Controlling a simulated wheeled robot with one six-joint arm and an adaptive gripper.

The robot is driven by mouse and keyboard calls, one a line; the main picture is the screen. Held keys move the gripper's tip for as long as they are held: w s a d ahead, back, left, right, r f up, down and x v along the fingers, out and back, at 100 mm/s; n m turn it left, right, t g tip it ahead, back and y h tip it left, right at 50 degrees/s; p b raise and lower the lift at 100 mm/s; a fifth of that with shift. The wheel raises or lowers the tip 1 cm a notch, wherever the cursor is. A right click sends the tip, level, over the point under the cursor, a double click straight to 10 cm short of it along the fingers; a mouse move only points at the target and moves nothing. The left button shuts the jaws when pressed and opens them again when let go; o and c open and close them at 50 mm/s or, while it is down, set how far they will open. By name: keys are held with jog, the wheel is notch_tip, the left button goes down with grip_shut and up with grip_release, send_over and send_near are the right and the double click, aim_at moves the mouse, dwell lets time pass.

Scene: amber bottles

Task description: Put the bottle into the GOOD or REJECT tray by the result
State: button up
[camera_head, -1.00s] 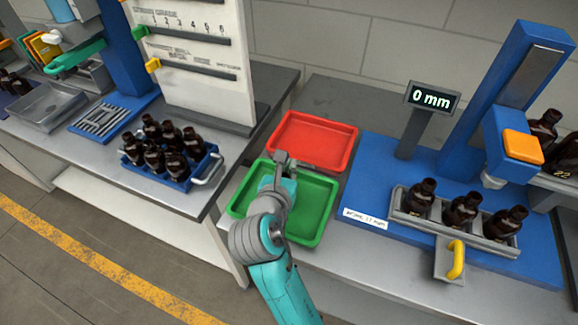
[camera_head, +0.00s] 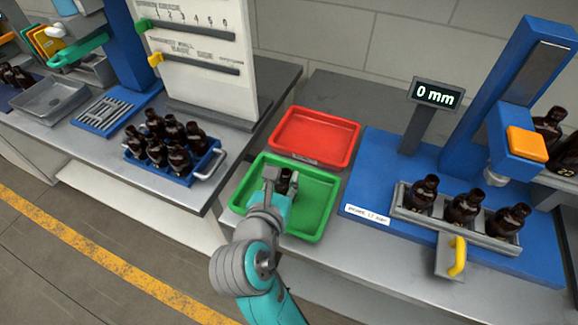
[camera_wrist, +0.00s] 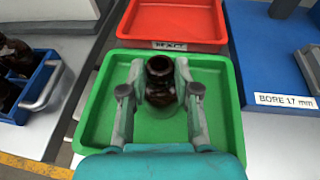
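A dark amber bottle (camera_wrist: 160,84) is upright in the wrist view, between the two fingers of my gripper (camera_wrist: 160,88). The fingers appear closed against its sides. In the head view the bottle (camera_head: 285,181) shows partly beside my gripper (camera_head: 280,182), low over the green tray (camera_head: 318,214). I cannot tell whether its base touches the tray floor. The red tray (camera_head: 342,130) lies behind the green one and is empty; its front label (camera_wrist: 170,45) is too blurred to read surely.
A blue gauge stand (camera_head: 375,165) at right has a display (camera_head: 438,94) reading 0 mm and a grey holder (camera_head: 472,238) with three bottles. At left a blue crate (camera_head: 180,183) holds several bottles. A graded board (camera_head: 200,55) stands behind it.

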jog(key=v, duration=0.5)
dwell(0.5)
